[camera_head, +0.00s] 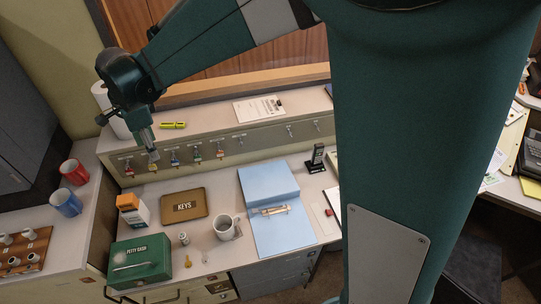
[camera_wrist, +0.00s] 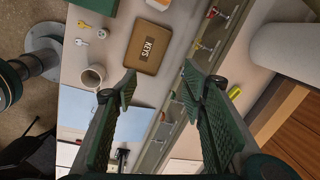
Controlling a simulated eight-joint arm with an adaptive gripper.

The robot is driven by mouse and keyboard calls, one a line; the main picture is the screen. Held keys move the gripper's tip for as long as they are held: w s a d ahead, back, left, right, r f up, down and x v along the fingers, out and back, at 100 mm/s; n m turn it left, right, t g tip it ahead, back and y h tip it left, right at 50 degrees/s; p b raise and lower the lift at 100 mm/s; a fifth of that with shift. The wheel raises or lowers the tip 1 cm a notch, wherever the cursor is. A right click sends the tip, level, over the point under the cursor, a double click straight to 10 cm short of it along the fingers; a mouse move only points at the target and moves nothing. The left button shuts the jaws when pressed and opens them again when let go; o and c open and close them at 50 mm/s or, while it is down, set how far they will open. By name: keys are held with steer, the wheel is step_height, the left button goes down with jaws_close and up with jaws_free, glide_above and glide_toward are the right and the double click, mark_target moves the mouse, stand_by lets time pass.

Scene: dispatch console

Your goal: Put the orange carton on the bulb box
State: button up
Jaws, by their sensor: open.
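An orange carton (camera_head: 127,202) stands on the desk at the left, left of the brown KEYS box. In the wrist view, a cut-off bit of orange and white (camera_wrist: 165,4) shows at the top edge. My gripper (camera_head: 152,151) is above the desk's back, in front of the key-hook panel and up from the carton. In the wrist view my gripper (camera_wrist: 159,72) has its fingers wide apart with nothing between them.
The KEYS box (camera_head: 184,205), green petty cash box (camera_head: 140,262), white mug (camera_head: 224,227) and blue folder (camera_head: 268,182) lie around the desk. Hooks with keys (camera_head: 197,155) line the back panel. Red (camera_head: 74,172) and blue (camera_head: 66,203) mugs stand at the left.

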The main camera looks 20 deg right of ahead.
steer(key=s+d+r+n+t, duration=0.1)
steer(key=s+d+r+n, duration=0.15)
steer(key=d, duration=0.55)
steer(key=s+d+r+n+t, duration=0.15)
steer(key=d+r, duration=0.25)
steer(key=d, duration=0.4)
steer(key=s+d+r+n, duration=0.2)
steer(key=s+d+r, duration=0.1)
steer(key=d, duration=0.5)
steer(key=s+d+f+n+t, duration=0.2)
steer(key=s+d+n, duration=0.5)
steer(key=s+d, duration=0.9)
steer(key=shift+s+d+f+n+t+h, duration=0.3)
steer(key=shift+d+t, duration=0.35)
steer(key=shift+d, duration=0.6)
